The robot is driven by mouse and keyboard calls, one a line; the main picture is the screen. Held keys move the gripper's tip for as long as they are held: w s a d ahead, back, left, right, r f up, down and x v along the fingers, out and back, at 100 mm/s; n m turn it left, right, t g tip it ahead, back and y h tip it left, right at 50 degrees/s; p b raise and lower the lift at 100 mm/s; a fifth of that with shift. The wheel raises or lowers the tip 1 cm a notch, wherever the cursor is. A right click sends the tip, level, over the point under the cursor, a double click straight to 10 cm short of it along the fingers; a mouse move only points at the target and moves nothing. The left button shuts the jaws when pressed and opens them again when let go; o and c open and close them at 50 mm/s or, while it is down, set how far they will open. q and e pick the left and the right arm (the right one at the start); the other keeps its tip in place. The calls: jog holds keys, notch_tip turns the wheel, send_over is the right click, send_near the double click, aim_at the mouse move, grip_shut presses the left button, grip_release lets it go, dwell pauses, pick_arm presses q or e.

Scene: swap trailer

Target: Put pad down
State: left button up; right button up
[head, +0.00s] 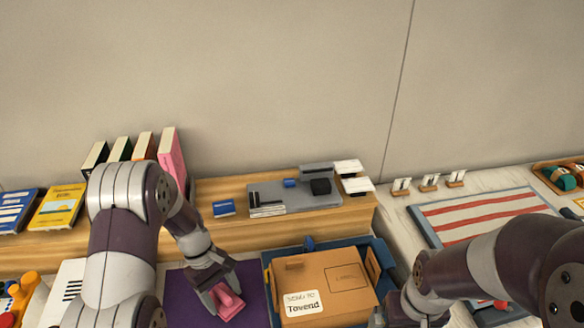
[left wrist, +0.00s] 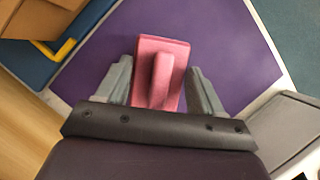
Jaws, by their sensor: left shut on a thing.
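The pad is a pink block with a raised grip (head: 230,304), low in the head view over the purple mat (head: 253,283). My left gripper (head: 224,294) reaches down from above and is shut on the pad. In the left wrist view the pad (left wrist: 173,50) sits between the two grey fingers, with the purple mat (left wrist: 235,50) behind it. I cannot tell whether the pad touches the mat. My right gripper (head: 392,314) is at the bottom edge of the head view, mostly cut off, and its fingers do not show clearly.
A blue tray (head: 386,262) holding a cardboard box (head: 325,275) stands right of the mat. A wooden shelf (head: 225,240) with books and a grey stand (head: 300,197) lies behind. A striped board (head: 475,215) is at the right. The mat around the pad looks clear.

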pick_arm(q)
jog(key=shift+a, duration=0.15)
jog(key=r, duration=0.1)
jog(key=a+r+n, duration=0.1)
jog(key=r, duration=0.1)
jog(key=s+a+r+n, duration=0.1)
jog(key=r, duration=0.1)
jog(key=shift+a+t+b, duration=0.1)
jog(key=shift+t+b, duration=0.2)
jog(key=shift+b, duration=0.05)
jog(key=s+d+r+n+t+h, duration=0.1)
jog(key=s+r+n+t, duration=0.15)
jog(key=s+n, duration=0.45)
jog(key=shift+n+t, duration=0.35)
jog(key=shift+n, duration=0.45)
jog(key=f+b, duration=0.1)
jog(key=f, duration=0.2)
jog(key=f+b, duration=0.1)
jog(key=f, duration=0.2)
jog(key=f+b, duration=0.1)
jog(key=f, duration=0.3)
jog(key=shift+w+f, duration=0.1)
jog(key=shift+w, duration=0.25)
jog(key=shift+f, duration=0.25)
